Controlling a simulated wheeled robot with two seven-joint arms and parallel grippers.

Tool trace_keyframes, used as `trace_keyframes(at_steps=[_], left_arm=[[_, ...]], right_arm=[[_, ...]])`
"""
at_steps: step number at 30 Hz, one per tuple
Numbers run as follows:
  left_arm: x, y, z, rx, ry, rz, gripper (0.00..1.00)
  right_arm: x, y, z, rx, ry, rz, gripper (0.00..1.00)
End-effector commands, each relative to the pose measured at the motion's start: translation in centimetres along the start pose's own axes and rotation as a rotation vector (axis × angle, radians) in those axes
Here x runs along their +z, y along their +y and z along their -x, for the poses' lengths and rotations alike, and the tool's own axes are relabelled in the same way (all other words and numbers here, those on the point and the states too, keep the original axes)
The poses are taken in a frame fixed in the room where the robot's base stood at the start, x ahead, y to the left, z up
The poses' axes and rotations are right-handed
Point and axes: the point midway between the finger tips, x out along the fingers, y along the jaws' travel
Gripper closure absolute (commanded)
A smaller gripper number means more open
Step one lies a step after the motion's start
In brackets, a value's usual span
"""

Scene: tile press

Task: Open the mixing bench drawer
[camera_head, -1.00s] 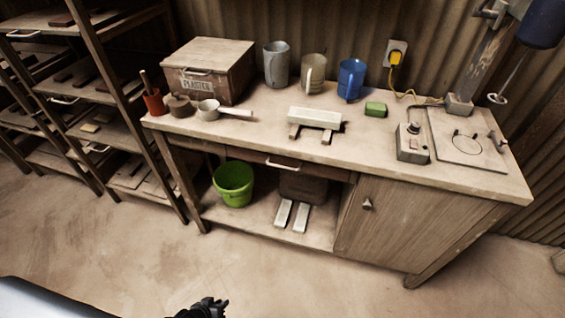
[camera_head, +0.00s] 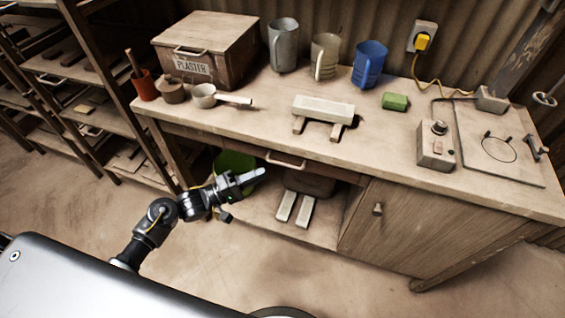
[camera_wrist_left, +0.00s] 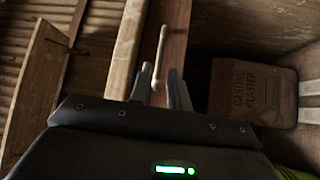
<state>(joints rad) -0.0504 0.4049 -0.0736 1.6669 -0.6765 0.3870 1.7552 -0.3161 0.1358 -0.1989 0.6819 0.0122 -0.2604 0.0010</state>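The mixing bench (camera_head: 395,165) has a shallow wooden drawer (camera_head: 325,172) under its top, and the drawer looks shut. Its pale bar handle (camera_head: 286,162) is on the front. In the left wrist view the handle (camera_wrist_left: 160,58) stands out from the drawer front (camera_wrist_left: 173,30), ahead of the fingers and lined up between them. My left gripper (camera_head: 258,174) is in front of the bench, left of and slightly below the handle in the head view. Its fingers (camera_wrist_left: 160,82) are apart with nothing visibly held. I cannot tell the exact gap to the handle. My right gripper is out of view.
A green bucket (camera_head: 228,163) on the lower shelf is partly hidden behind my left gripper. A casting plaster bag (camera_wrist_left: 240,92) and two pale bars (camera_head: 295,208) are also below. A cabinet door (camera_head: 400,225) is to the right. The floor in front is clear.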

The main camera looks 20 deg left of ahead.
Motion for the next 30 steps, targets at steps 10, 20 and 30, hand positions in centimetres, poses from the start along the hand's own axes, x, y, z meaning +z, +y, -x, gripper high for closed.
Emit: trace_keyframes(at_steps=[10, 20, 30], left_arm=[[0.0, 0.1, -6.3, 0.0, 0.003, 0.0, 0.82], [-0.1, 0.0, -8.3, -0.002, 0.005, -0.001, 0.82], [-0.1, -0.1, -8.3, -0.002, 0.005, -0.001, 0.99]], right_arm=[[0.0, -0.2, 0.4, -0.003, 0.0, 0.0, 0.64], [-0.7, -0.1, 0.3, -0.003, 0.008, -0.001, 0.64], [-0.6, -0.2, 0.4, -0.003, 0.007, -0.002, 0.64]])
